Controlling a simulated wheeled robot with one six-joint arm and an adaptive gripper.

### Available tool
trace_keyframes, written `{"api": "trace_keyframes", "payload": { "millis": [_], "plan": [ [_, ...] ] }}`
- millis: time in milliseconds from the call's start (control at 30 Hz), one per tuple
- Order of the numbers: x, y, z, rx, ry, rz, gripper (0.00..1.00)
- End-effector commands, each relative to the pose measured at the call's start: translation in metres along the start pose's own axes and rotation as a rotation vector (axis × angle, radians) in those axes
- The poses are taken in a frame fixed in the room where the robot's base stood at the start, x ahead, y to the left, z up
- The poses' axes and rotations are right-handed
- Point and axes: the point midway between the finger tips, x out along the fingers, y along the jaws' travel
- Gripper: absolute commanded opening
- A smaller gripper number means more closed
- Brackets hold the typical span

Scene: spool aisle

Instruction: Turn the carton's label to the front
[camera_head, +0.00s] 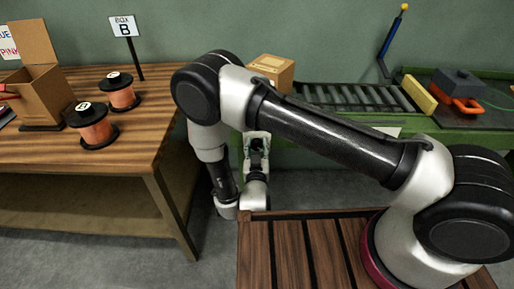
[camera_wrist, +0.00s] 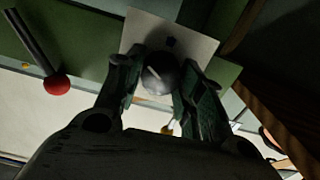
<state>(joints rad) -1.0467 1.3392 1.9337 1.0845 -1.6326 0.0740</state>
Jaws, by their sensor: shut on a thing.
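The brown carton (camera_head: 274,73) sits at the left end of the roller conveyor (camera_head: 350,97), partly hidden behind my arm. Its top shows paler tape or a pale patch; I cannot make out a label on its visible sides. My gripper (camera_head: 257,150) is low in front of the conveyor's green frame, below and apart from the carton. In the wrist view my gripper (camera_wrist: 161,92) is shut on a round grey knob (camera_wrist: 158,74), which stands before a pale square plate (camera_wrist: 190,45). The carton is not recognisable in the wrist view.
A dark lever with a red ball end (camera_wrist: 57,84) is left of my gripper in the wrist view. A wooden table (camera_head: 60,148) with spools (camera_head: 95,125) and an open box (camera_head: 40,85) stands left. A yellow block (camera_head: 419,95) sits by the conveyor's right end.

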Motion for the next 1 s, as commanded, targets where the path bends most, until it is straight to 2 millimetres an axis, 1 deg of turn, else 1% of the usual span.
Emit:
{"api": "trace_keyframes", "payload": {
  "millis": [200,500,700,1000],
  "plan": [
    [-0.0005,-0.0005,0.0006,-0.198,-0.002,0.000,0.14],
    [-0.0005,-0.0013,0.0009,-0.414,-0.001,-0.001,0.14],
    [-0.0005,-0.0016,0.0011,-0.500,-0.001,-0.001,0.14],
    [-0.0005,-0.0018,0.0012,-0.548,-0.001,-0.001,0.14]
  ]
}}
